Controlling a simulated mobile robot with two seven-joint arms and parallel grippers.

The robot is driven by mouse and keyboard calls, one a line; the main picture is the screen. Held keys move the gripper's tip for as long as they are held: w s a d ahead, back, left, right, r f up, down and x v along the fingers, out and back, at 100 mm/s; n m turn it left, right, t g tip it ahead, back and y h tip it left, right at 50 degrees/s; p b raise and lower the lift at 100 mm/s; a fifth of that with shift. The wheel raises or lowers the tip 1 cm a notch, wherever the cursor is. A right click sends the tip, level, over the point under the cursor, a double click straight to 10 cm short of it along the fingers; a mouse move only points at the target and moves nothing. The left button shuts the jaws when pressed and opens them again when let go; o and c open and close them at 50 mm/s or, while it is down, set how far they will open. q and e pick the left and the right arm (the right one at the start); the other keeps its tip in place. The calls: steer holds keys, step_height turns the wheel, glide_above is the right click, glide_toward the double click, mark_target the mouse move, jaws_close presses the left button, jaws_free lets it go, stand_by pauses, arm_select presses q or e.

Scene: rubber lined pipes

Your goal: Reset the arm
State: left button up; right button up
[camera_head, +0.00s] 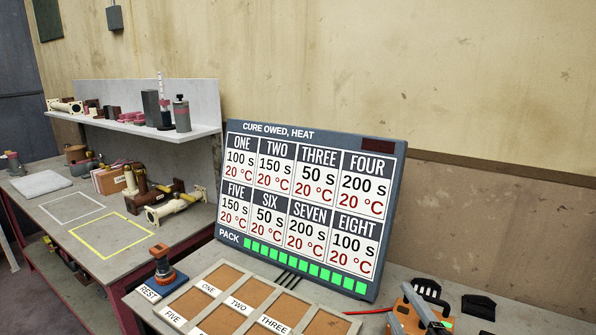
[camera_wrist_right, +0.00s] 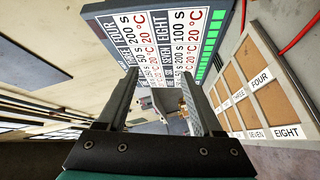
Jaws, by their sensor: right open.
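My right gripper (camera_wrist_right: 160,75) is open in the right wrist view, with its two dark fingers spread apart and nothing between the pads. It points past the upright sign board (camera_wrist_right: 178,35), with a distant bench behind the fingertips. In the head view, orange, grey and dark parts crowd the lower right edge, and I cannot clearly separate the right gripper from the items there. My left gripper is not in view.
The board (camera_head: 305,205) stands behind a labelled tray (camera_head: 215,272) of brown compartments. An orange-and-black tool stands on a blue base (camera_head: 168,282) beside the REST label. Black holders (camera_head: 478,305) lie right. Left, a bench (camera_head: 130,212) holds fittings below a crowded shelf (camera_head: 205,130).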

steer(key=s+d+f+m+g+h, duration=0.25)
steer(key=s+f+m+g, duration=0.35)
steer(key=s+f+m, duration=0.3)
steer(key=s+a+f+m+g+y, duration=0.1)
steer(key=s+a+f+m+g, duration=0.1)
steer(key=s+f+g, duration=0.35)
steer(key=s+a+f+m+g, duration=0.2)
steer(key=s, duration=0.7)
steer(key=s+f+g+b, duration=0.1)
steer(key=s+f+b, duration=0.1)
steer(key=f, duration=1.2)
steer(key=s+f+b, duration=0.1)
steer(key=f+b, duration=0.1)
steer(key=f, duration=1.2)
steer(key=s+d+f+g+b, duration=0.1)
steer(key=s+d+f+b, duration=0.1)
steer(key=s+f, duration=1.2)
steer(key=shift+s+d, duration=0.25)
steer(key=shift+s, duration=0.1)
steer(key=shift+s+f+g, duration=0.1)
steer(key=shift+s+g, duration=0.05)
steer(key=shift+g, duration=0.1)
